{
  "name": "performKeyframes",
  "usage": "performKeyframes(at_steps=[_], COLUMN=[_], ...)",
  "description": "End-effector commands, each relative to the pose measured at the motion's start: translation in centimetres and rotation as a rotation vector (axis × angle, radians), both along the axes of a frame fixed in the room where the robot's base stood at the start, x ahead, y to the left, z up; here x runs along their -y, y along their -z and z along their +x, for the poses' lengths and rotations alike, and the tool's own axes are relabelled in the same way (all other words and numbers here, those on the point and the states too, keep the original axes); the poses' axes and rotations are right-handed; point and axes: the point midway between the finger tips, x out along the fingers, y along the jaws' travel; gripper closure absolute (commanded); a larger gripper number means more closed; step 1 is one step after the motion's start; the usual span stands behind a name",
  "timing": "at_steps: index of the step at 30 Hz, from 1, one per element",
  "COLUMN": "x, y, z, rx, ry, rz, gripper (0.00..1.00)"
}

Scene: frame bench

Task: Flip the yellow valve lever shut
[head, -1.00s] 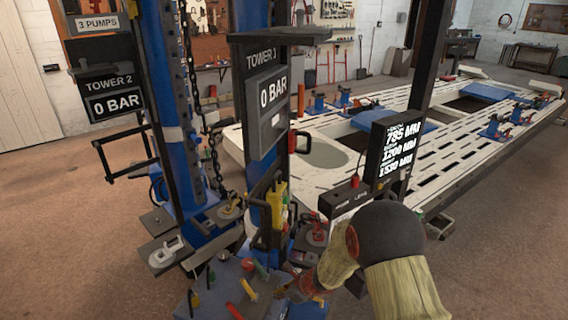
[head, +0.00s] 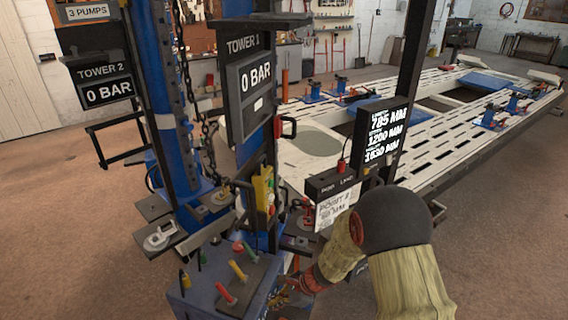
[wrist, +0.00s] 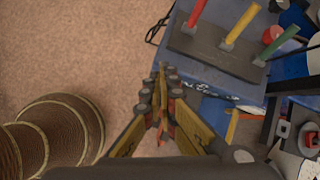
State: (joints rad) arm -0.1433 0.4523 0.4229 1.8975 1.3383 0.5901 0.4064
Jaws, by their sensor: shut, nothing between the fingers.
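The yellow valve lever (head: 238,271) stands tilted on a dark plate on top of the blue pump box, between a red lever (head: 225,293) and a green lever (head: 250,253). In the wrist view the yellow lever (wrist: 242,26) is at the top right, with the red lever (wrist: 198,14) to its left and the green lever (wrist: 279,42) to its right. My gripper (wrist: 163,72) is shut and empty, apart from the levers and off the plate's near edge. In the head view my gripper (head: 286,284) is to the right of the levers, its fingertips small and hard to make out.
The blue pump box (head: 200,290) has a red round knob (wrist: 272,33) on its top. The Tower 1 post (head: 262,130) and a yellow control unit (head: 264,190) rise behind it. A white sign (head: 336,207) stands close behind my arm. Open floor (wrist: 60,50) lies left in the wrist view.

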Motion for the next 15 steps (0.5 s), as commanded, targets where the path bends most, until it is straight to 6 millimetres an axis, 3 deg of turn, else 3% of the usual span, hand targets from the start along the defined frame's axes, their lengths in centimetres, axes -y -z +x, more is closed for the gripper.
performKeyframes(at_steps=[5, 8, 15], x=[0.7, 1.8, 6.8], y=[-3.9, -7.3, -15.5], z=[-3.7, -6.2, -12.3], rx=[0.085, 0.157, 0.329], ry=[-0.276, -0.473, -0.913], rz=[-0.028, -0.057, -0.184], gripper=[1.0, 1.0, 1.0])
